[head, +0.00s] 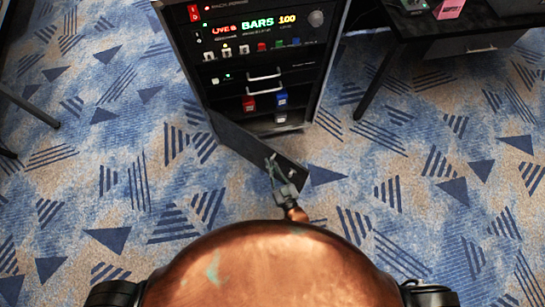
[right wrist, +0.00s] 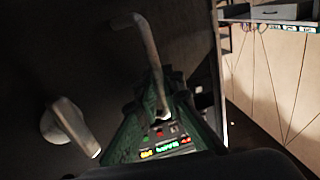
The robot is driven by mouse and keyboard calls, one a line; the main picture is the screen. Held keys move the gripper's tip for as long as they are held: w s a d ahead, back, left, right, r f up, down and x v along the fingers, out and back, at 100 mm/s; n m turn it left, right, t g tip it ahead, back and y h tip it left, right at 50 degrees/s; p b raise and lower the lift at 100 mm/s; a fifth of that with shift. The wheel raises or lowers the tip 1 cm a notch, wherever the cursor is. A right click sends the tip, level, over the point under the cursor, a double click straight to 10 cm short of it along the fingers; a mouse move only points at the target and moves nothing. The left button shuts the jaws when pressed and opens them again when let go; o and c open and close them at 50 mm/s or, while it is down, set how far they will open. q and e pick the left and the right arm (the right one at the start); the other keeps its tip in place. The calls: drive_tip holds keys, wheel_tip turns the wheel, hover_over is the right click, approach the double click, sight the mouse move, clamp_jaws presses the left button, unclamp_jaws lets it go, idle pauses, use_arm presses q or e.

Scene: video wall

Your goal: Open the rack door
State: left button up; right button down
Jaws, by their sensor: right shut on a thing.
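The rack (head: 328,65) is a tall dark cabinet at the top middle of the head view. Its dark door (head: 240,138) stands partly open, swung out from the rack's lower left corner toward me. My right gripper (head: 273,172) is at the door's free end. In the right wrist view, my right gripper's green fingers (right wrist: 155,112) are shut on a grey bent bar handle (right wrist: 147,45) on the dark door panel. A pale grey lever-like fitting (right wrist: 68,128) is on the panel to the left. My left gripper is not in view.
The rack holds lit panels, small coloured items and drawer handles (head: 264,77). A dark desk (head: 430,25) with a pink box (head: 449,9) stands at the right. Dark legs of furniture (head: 30,108) show at the left. The patterned blue carpet (head: 120,190) is otherwise clear.

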drive_tip(key=shift+s+d+f, duration=0.1)
drive_tip(key=shift+d+f, duration=0.05)
drive_tip(key=shift+f, duration=0.05)
drive_tip(key=c, duration=2.3)
unclamp_jaws()
drive_tip(key=shift+c, duration=0.2)
drive_tip(key=shift+r, duration=0.1)
drive_tip(key=shift+r, duration=0.15)
